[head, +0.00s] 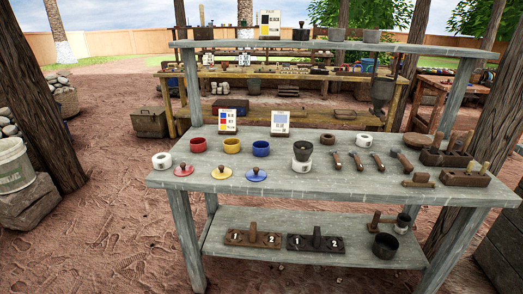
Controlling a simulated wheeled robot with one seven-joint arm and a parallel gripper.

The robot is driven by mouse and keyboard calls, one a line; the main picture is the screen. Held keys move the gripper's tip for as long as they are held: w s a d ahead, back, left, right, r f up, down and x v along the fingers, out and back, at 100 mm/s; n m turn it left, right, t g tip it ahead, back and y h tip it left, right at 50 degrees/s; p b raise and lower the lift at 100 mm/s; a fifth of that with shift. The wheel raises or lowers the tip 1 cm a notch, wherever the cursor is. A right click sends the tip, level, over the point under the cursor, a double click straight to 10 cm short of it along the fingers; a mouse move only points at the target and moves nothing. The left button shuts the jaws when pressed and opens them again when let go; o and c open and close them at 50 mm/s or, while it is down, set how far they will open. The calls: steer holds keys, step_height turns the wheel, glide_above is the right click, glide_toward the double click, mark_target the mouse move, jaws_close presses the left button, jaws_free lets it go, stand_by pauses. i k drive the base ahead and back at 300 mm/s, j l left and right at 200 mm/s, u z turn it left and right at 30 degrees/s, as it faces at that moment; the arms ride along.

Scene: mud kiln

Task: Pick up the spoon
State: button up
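A row of small dark tools with handles lies on the grey workbench (310,184), right of centre. They include one at the left (338,161), one in the middle (358,161) and one at the right (378,162). A longer brown piece (404,161) lies slanted just to their right. They are too small to tell which one is the spoon. My gripper is not in view.
Red (198,145), yellow (232,146) and blue (261,148) pots stand left with matching lids before them. A dark cup (302,150) stands mid-bench. Dark wooden blocks (465,178) sit at the right. Bench posts and an upper beam (330,46) frame the top.

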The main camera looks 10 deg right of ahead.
mark_target(332, 152)
steer(key=i+l, duration=0.3)
steer(key=l, duration=0.2)
steer(key=i+l, duration=0.3)
steer(key=l, duration=0.15)
